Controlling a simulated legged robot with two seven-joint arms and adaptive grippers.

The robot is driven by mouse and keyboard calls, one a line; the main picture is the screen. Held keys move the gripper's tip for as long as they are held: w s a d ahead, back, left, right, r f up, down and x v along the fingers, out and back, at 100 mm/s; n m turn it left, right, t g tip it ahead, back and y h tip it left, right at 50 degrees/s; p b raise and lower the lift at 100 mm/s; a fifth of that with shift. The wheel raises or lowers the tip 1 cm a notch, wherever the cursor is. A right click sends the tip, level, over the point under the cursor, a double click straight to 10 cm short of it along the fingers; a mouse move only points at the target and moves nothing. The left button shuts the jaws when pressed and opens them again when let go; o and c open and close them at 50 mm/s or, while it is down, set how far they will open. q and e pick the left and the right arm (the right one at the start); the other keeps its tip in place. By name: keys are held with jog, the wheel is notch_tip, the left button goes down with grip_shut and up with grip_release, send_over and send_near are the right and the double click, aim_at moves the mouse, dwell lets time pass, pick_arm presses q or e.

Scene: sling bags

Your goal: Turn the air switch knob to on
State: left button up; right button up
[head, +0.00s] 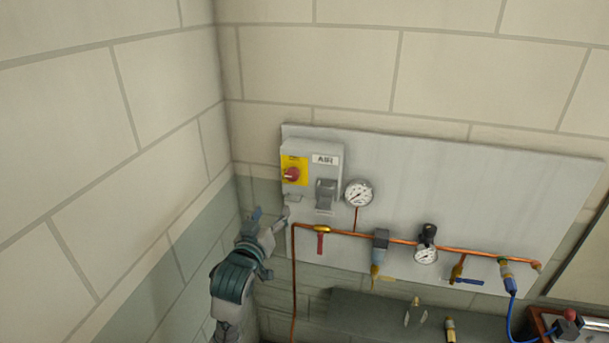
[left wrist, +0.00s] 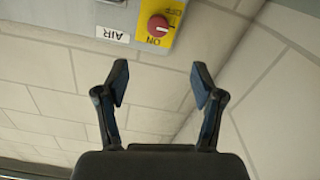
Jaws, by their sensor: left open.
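The air switch is a red knob (head: 291,174) on a yellow plate (head: 294,163), on the left of a grey box labelled AIR (head: 325,160). My left gripper (head: 270,216) is below and slightly left of the box in the head view. My right gripper is not in view.
The box sits on a grey wall panel (head: 450,190) with a white gauge (head: 358,194), copper pipe (head: 400,241), a red-handled valve (head: 320,240) and a blue-handled valve (head: 466,281). A side wall (head: 110,130) stands close on the left. A red-topped thing (head: 571,316) is at bottom right.

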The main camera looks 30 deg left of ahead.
aim_at(291, 178)
pick_arm(q)
jog(key=p+x, duration=0.1)
jog(key=x, duration=0.3)
jog(key=p+x, duration=0.1)
jog(key=x, duration=0.4)
jog(key=d+p+x, duration=0.1)
jog(key=x, duration=0.3)
jog(key=shift+w+r, duration=0.3)
jog(key=shift+r, duration=0.05)
jog(key=w, duration=0.1)
jog(key=w+a, duration=0.1)
jog(key=w, duration=0.1)
jog(key=shift+w+a+f+p, duration=0.2)
jog(key=shift+a+f+p, duration=0.05)
jog(key=shift+a+p, duration=0.15)
jog(key=shift+w+a+f, duration=0.15)
jog(key=shift+w+a, duration=0.15)
jog(key=shift+d, duration=0.55)
jog(key=c, duration=0.6)
jog(key=shift+s, duration=0.1)
jog(key=c, duration=0.5)
jog(key=shift+a, duration=0.15)
jog(key=shift+c, duration=0.3)
